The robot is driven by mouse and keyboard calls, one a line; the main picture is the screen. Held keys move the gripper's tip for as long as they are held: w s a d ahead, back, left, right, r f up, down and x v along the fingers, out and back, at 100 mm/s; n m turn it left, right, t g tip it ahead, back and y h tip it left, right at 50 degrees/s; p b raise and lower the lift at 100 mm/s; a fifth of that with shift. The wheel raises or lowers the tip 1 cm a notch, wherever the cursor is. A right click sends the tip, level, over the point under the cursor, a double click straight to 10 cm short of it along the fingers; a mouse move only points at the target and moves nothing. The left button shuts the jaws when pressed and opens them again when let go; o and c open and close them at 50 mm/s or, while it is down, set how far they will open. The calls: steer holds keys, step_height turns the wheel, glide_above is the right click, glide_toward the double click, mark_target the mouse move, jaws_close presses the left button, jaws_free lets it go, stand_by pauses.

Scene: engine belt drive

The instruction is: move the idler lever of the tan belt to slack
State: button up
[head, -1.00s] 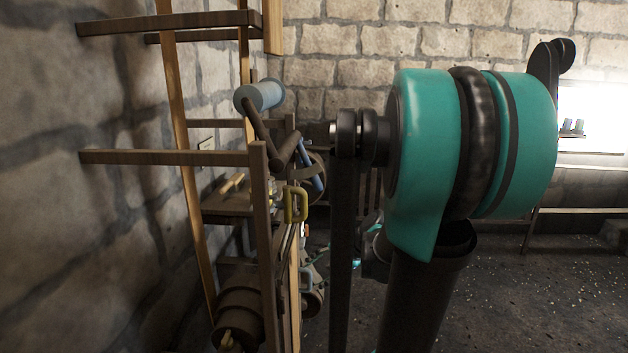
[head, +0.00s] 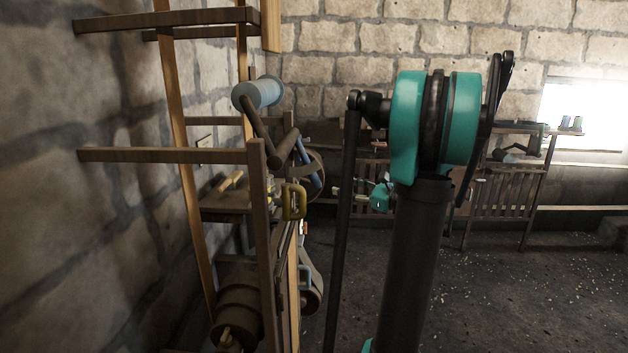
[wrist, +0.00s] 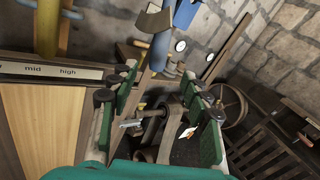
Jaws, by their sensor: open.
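In the wrist view my gripper (wrist: 160,80) is open, with its green-padded fingers spread wide and nothing clearly held between them. A blue bar (wrist: 160,48) with a tan curved piece (wrist: 154,20) above it lies beyond the fingertips; I cannot tell whether they touch anything. A yellow handle (wrist: 46,28) stands at the upper left. In the head view the belt drive shows a yellow handle (head: 294,201) and a tan band near the blue bar (head: 310,178). I cannot tell which part is the tan belt's idler lever. My fingers are not clear in the head view.
A plate marked "mid" and "high" (wrist: 50,71) runs along a wooden board in the wrist view. Wooden posts (head: 262,210) and a light-blue spool (head: 262,92) stand at the left. A slatted rack (head: 505,195) stands by the back wall. Open floor lies at the right.

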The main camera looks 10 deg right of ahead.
mark_target(319, 180)
steer(key=x, duration=1.2)
steer(key=shift+w+a, duration=0.1)
jaws_close()
